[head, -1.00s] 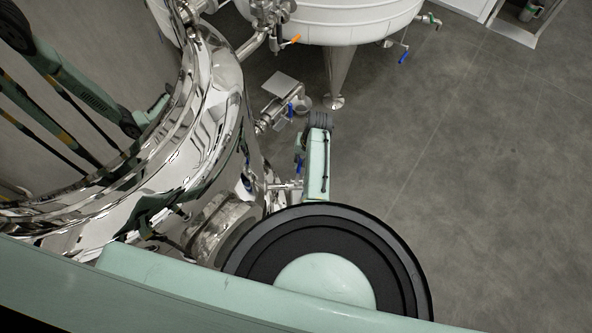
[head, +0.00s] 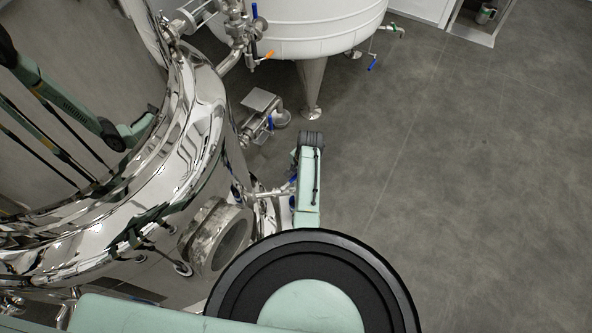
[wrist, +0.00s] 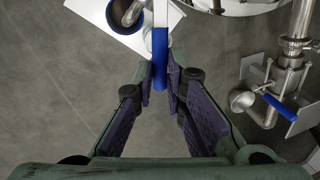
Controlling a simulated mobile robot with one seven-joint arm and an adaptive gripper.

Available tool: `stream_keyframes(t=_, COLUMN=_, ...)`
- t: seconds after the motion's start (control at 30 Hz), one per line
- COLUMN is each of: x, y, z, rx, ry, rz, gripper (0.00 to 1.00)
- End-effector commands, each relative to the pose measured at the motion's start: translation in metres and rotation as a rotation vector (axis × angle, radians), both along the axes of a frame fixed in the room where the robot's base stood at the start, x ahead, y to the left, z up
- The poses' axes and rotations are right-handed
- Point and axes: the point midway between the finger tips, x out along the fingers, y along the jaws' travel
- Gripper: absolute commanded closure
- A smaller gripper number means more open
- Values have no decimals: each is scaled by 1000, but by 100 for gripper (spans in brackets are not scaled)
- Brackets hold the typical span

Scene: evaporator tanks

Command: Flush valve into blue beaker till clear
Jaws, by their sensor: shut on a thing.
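In the wrist view my gripper (wrist: 165,78) is shut on a long blue valve handle (wrist: 160,45), which runs up and away from between the fingertips. A round container with a blue-tinged rim and dark brown contents (wrist: 124,14) is partly cut off at the top, left of the handle. A metal pipe end is beside it; I cannot tell whether liquid is flowing. In the head view, a small metal valve pipe (head: 272,191) comes off the polished tank (head: 205,135) and reaches my arm, which hides the fingers and most of the handle.
The container stands over a white surface (wrist: 95,20). Another blue-handled valve (wrist: 282,108) and piping are at the wrist view's right. In the head view, a white tank (head: 300,30) on metal legs stands behind, with a pump (head: 262,110) below. Floor at right is clear.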

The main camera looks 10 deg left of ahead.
Motion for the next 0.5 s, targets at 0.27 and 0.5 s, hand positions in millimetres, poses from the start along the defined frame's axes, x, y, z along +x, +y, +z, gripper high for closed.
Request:
stream_keyframes(t=0.27, x=0, y=-1, z=1, rx=0, ry=-1, rz=-57, gripper=100)
stream_keyframes(t=0.5, x=0, y=-2, z=0, rx=0, ry=-2, rz=-64, gripper=100)
